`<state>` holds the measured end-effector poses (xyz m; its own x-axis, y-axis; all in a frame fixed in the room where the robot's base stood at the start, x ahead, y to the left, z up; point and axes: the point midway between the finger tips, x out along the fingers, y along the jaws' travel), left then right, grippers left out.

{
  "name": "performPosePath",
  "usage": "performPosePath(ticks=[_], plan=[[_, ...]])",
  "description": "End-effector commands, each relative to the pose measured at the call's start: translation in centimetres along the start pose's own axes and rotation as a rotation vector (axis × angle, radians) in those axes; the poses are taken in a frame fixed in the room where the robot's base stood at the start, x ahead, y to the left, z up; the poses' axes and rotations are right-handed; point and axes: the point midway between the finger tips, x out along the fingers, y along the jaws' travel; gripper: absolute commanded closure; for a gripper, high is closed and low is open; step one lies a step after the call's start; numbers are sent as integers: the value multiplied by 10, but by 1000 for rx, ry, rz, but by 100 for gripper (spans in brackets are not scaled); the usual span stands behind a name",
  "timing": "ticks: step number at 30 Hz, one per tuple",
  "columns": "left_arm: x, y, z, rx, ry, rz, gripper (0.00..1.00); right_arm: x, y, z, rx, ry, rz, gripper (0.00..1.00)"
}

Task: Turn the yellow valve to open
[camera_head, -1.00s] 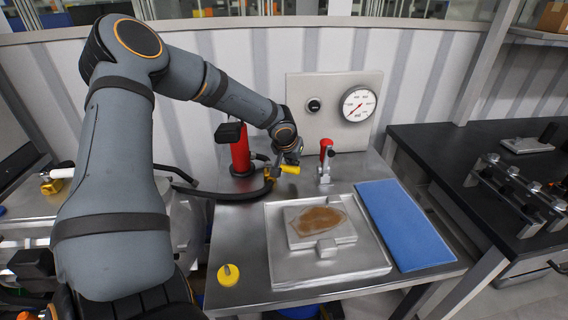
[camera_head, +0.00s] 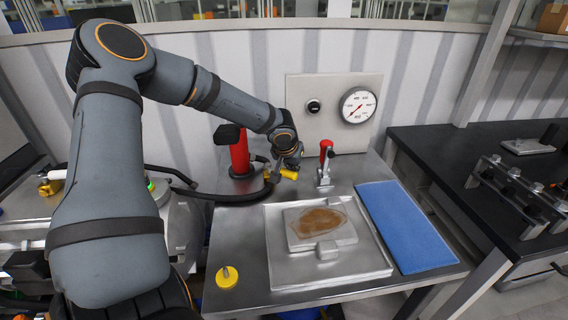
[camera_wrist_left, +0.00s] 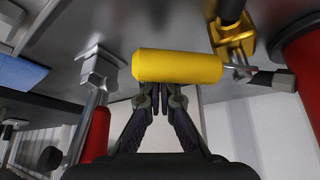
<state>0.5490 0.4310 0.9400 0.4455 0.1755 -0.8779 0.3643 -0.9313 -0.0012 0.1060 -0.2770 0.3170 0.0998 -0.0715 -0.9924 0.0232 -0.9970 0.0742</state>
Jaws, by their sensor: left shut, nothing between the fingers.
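The yellow valve handle (camera_head: 289,174) is a short cylinder on a thin metal stem, near the back middle of the steel table. In the left wrist view the handle (camera_wrist_left: 178,67) lies across the picture, with its stem reaching right toward a brass fitting (camera_wrist_left: 236,38). My left gripper (camera_head: 293,162) is at the handle. In the left wrist view its fingertips (camera_wrist_left: 162,89) are together, right at the handle's edge, and the handle is not between them. Whether they touch it I cannot tell. My right gripper is not in view.
A red cylinder (camera_head: 239,156) stands left of the valve, and a red-handled lever clamp (camera_head: 325,165) stands to its right. A gauge (camera_head: 357,105) is on the panel behind. In front are a metal tray (camera_head: 335,270), a blue mat (camera_head: 405,228) and a round yellow knob (camera_head: 227,276).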

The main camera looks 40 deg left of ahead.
Motion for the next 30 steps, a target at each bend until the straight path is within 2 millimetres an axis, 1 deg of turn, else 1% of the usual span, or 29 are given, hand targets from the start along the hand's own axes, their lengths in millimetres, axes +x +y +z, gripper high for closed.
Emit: performPosePath(ticks=[9, 19, 25, 30], plan=[[-7, 3, 15, 0, -1, 3, 100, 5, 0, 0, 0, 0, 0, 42], [-9, 2, 16, -1, -1, 2, 100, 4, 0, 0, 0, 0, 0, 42], [-14, 2, 27, -1, -2, 4, 100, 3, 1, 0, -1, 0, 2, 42], [-16, 1, 30, -1, 0, 2, 100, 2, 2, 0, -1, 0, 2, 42]])
